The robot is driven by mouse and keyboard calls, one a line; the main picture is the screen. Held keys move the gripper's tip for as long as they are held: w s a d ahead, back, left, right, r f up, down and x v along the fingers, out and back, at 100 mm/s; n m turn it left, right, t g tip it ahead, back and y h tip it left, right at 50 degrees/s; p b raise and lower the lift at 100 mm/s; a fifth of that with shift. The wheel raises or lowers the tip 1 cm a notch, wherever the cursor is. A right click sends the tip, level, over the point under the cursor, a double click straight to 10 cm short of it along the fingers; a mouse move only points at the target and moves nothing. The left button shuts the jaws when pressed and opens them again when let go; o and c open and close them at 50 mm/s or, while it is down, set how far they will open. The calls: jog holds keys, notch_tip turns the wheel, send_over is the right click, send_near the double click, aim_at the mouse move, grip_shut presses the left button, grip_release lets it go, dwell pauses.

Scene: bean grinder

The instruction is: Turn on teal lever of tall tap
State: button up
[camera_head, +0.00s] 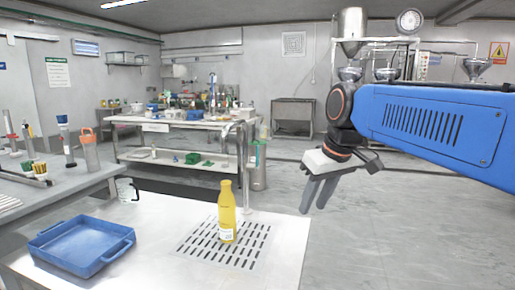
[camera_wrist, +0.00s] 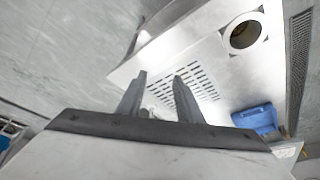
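The tall tap (camera_head: 247,175) is a thin pale upright post with a curved top, standing at the back of the slotted drain on the near metal counter. A small teal part, which looks like its lever (camera_head: 257,143), shows just right of the post; its exact position is hard to tell. My gripper (camera_head: 312,202) hangs to the right of the tap, past the counter's right edge, fingers pointing down. In the wrist view my gripper (camera_wrist: 159,78) has its fingers apart and nothing clear between them. I cannot make out the teal lever there.
A yellow bottle (camera_head: 227,213) stands on the slotted drain (camera_head: 250,250). A blue tray (camera_head: 82,245) lies to the left and also shows in the wrist view (camera_wrist: 257,118). Open floor (camera_head: 390,230) lies right of the counter.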

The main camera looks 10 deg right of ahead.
jog(key=w+r+n+y, duration=0.1)
jog(key=w+r+n, duration=0.3)
jog(key=w+r, duration=1.25)
jog(key=n+g+y, duration=0.2)
jog(key=n, duration=0.3)
send_near(257, 146)
jog(key=x, duration=1)
jog(key=shift+w+d+f, duration=0.15)
jog(key=shift+w+d, duration=0.05)
jog(key=shift+w, duration=0.2)
grip_shut()
